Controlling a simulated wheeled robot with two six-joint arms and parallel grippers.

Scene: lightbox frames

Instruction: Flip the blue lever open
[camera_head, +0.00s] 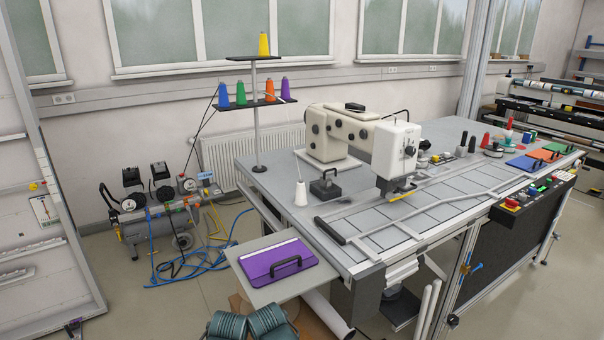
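A small blue lever (474,267) shows on the upright metal post at the front right of the sewing table, below the tabletop. It is small in the picture, and I cannot tell whether it stands open or closed. A light-blue piece (205,176) also shows by the gauges of the air compressor (165,225) at the left; it is too small to tell what it is.
The sewing table (270,180) with a cream sewing machine (365,140) fills the middle and right. A side shelf holding a purple folder (278,260) juts out at its front left. Blue hose (205,262) lies on the floor. Floor at the lower right is clear.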

